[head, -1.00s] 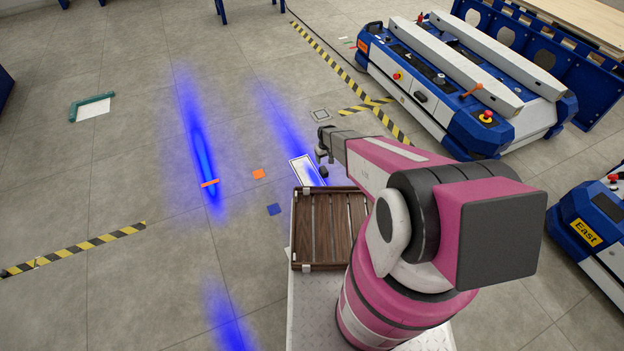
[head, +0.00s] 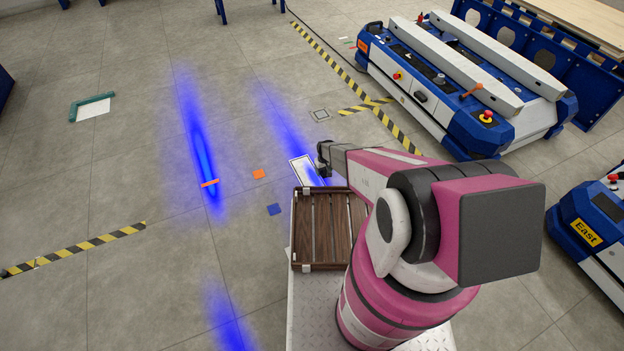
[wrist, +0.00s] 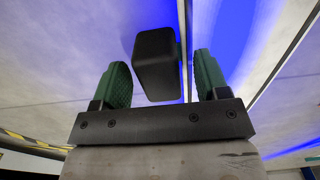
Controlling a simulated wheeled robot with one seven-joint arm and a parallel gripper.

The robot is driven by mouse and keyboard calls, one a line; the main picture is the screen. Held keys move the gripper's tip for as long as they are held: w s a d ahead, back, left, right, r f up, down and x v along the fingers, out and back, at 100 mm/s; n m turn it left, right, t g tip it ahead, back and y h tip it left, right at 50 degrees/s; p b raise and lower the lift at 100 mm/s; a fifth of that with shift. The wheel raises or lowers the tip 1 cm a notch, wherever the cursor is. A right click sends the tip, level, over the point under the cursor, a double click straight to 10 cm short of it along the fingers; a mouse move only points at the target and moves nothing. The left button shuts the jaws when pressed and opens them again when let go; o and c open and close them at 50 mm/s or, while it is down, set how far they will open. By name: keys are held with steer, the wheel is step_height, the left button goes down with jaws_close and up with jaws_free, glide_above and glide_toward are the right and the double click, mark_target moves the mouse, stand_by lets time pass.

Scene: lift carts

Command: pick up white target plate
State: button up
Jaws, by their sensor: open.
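The white target plate (head: 300,170) lies flat on the floor just past the wooden slatted tray. It looks like a white rectangle with a dark border line, and my arm hides its right part. A black block (wrist: 157,62), seemingly a handle on the plate, shows in the wrist view. My gripper (head: 322,160) is over the plate's right side, pointing down. In the wrist view its two green-padded fingers (wrist: 163,75) are apart, with the block showing between them and a gap on each side. I cannot tell whether the fingers reach down beside the block.
The wooden slatted tray (head: 330,228) sits on my base close below the arm. A blue-and-white lift cart (head: 440,85) stands at upper right, and another cart marked East (head: 590,235) is at right.

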steer(key=shift+c, duration=0.3)
jaws_close()
steer(key=shift+r, duration=0.15)
